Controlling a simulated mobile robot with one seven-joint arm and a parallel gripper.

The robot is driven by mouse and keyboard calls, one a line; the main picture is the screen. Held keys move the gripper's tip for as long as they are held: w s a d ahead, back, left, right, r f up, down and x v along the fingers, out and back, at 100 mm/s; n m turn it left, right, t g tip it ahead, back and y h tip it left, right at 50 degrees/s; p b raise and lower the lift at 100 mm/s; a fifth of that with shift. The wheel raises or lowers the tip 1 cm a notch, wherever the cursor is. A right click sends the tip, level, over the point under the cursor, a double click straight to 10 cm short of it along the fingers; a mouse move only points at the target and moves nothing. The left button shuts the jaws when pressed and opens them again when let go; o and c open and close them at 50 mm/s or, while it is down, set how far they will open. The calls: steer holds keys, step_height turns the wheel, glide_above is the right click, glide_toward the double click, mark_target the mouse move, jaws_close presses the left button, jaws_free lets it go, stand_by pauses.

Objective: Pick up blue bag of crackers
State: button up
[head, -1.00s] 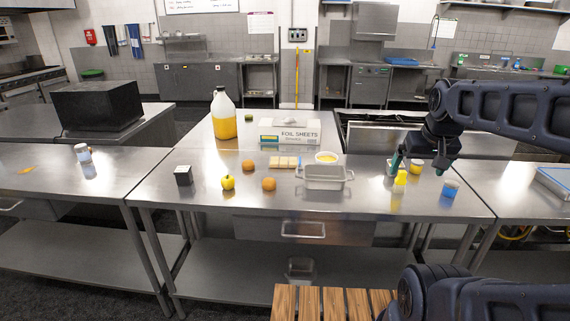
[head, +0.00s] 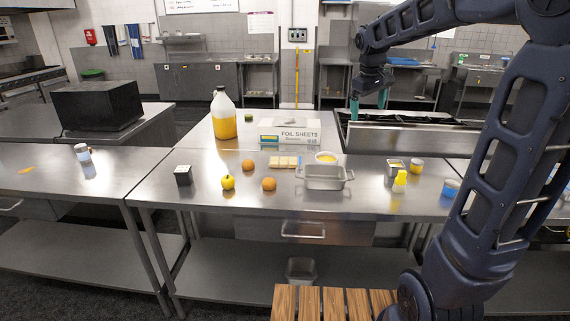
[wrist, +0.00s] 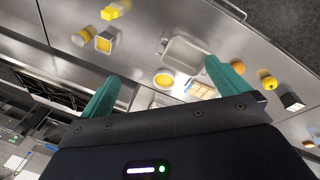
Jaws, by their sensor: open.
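A clear pack of pale square crackers (head: 284,162) with a thin blue edge lies flat on the middle steel table, left of a metal pan. It also shows in the wrist view (wrist: 200,90), partly covered by my right-hand finger. Only a little blue is visible, so I cannot tell for sure that it is the blue bag. My gripper (head: 369,104) is raised over the back right of the table, well apart from the pack. Its green fingers are spread and empty in the wrist view (wrist: 162,74).
Oranges (head: 248,165) and a yellow apple (head: 228,182) lie left. A foil sheets box (head: 288,138) and a juice jug (head: 223,115) stand behind.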

steer(key=w+a+f+n+h, duration=0.1)
steer(key=w+a+f+n, duration=0.2)
steer(key=w+a, duration=0.65)
steer(key=n+g+h, duration=0.2)
steer(key=n+h, duration=0.1)
steer(key=n, duration=0.5)
glide_above(286, 159)
steer(key=a, duration=0.3)
steer(key=f, duration=2.7)
steer(key=shift+s+a, duration=0.1)
steer(key=shift+s, duration=0.15)
steer(key=shift+x, duration=2.5)
steer(key=shift+r, duration=0.1)
steer(key=c, duration=1)
steer(key=shift+c, duration=0.2)
steer(key=shift+r, duration=0.1)
